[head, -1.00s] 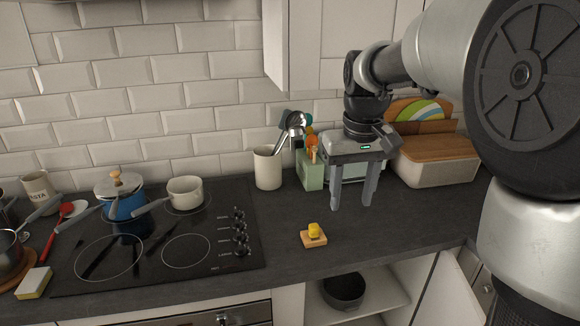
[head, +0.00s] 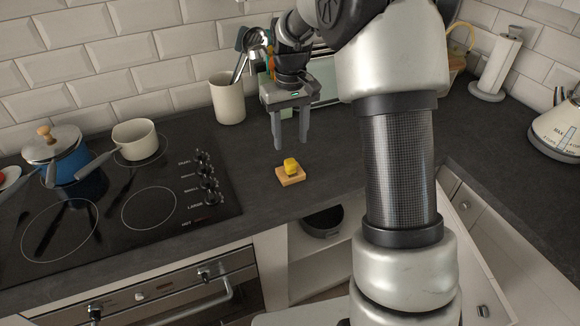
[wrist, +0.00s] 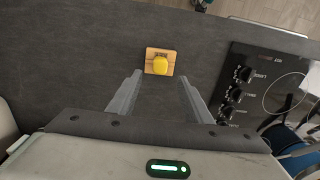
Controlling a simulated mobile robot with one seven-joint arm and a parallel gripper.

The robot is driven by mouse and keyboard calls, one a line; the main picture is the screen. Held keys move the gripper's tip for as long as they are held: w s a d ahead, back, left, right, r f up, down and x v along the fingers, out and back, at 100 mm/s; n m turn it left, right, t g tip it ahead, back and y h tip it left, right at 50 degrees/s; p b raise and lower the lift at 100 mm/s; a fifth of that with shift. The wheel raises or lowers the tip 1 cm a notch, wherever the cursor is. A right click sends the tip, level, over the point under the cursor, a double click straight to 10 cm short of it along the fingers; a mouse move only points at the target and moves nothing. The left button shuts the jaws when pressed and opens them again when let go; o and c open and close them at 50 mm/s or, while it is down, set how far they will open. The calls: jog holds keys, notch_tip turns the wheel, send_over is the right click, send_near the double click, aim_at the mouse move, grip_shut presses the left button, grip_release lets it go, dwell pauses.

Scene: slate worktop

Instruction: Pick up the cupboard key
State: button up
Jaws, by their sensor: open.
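The cupboard key appears to be the small yellow piece (head: 291,165) on a wooden block (head: 290,179) on the worktop, right of the hob. Only its rounded yellow top shows clearly. In the wrist view the yellow piece (wrist: 160,65) and the block (wrist: 152,53) lie ahead, between the lines of my two fingers. My gripper (head: 291,144) is open and empty, fingers pointing down, above and just behind the block in the head view. My gripper also shows in the wrist view (wrist: 160,82), apart from the yellow piece.
The black hob (head: 120,205) with a blue pot (head: 60,160) and a cream pan (head: 135,138) is at left. A utensil crock (head: 228,100) stands behind. An open shelf with a dark bowl (head: 322,220) lies below the edge. Worktop around the block is clear.

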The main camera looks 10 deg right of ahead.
aim_at(290, 161)
notch_tip(290, 161, down, 9)
jog(key=shift+r, duration=0.2)
jog(key=c, duration=1.1)
